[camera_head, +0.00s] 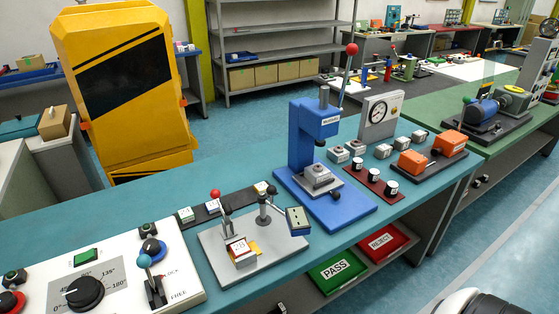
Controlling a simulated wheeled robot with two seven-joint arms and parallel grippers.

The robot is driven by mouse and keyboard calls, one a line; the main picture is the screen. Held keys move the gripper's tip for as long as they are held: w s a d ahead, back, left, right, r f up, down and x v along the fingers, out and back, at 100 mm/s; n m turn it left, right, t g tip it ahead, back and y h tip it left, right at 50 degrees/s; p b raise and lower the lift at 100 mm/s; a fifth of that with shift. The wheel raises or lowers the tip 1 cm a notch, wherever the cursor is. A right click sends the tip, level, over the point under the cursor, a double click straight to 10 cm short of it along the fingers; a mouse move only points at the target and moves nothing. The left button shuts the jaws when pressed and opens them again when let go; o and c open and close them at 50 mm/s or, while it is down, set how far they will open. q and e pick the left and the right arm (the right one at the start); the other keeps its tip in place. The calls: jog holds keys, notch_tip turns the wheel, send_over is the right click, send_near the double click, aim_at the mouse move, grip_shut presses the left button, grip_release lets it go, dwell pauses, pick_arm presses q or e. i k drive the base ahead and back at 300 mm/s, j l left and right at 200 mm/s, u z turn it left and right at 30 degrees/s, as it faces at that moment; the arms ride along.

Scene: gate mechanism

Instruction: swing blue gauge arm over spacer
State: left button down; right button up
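A grey base plate (275,262) lies on the teal bench at lower centre. A dark post (263,207) stands on it, and a short arm runs right from the post to a dark blue-grey gauge head (297,221) with a pale face. The head hangs over the plate's right side, apart from the block. A small white and red block (240,251), which looks like the spacer, sits left of the post by a yellow piece (254,248) and an upright lever clamp. Neither of my grippers is in view.
A blue press (309,140) with a red-knobbed lever stands right of the plate. A white control panel (120,275) is at left. A dial stand (379,118) and orange blocks (411,162) are farther right. PASS (337,270) and REJECT (383,241) trays sit below.

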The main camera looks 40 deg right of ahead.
aim_at(271, 190)
jog(key=z, duration=1.25)
